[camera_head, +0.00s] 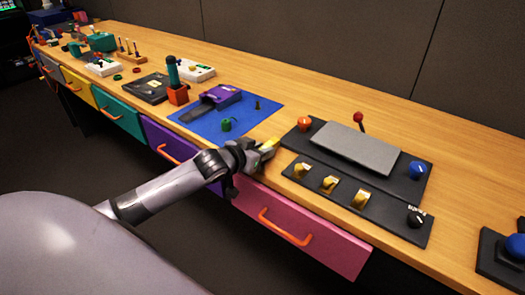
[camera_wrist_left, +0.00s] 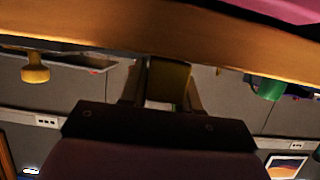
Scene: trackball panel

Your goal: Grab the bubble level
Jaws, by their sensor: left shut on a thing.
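The bubble level (camera_head: 269,144) looks like a small yellow block at the front edge of the wooden bench, left of the black trackball panel. My left gripper (camera_head: 262,152) is shut on it. In the left wrist view the yellow block (camera_wrist_left: 168,80) sits between the two fingers (camera_wrist_left: 167,88), with a little green at its lower side. The fingers hide part of it. I cannot tell whether it still touches the bench top. My right gripper is not in view.
The black panel (camera_head: 300,180) with yellow switches (camera_head: 329,184), a grey plate (camera_head: 357,149) and knobs stands close on the right. A blue mat (camera_head: 228,122) with a green knob (camera_head: 226,125) lies to the left. Drawers, including a pink one (camera_head: 315,243), stick out below the edge.

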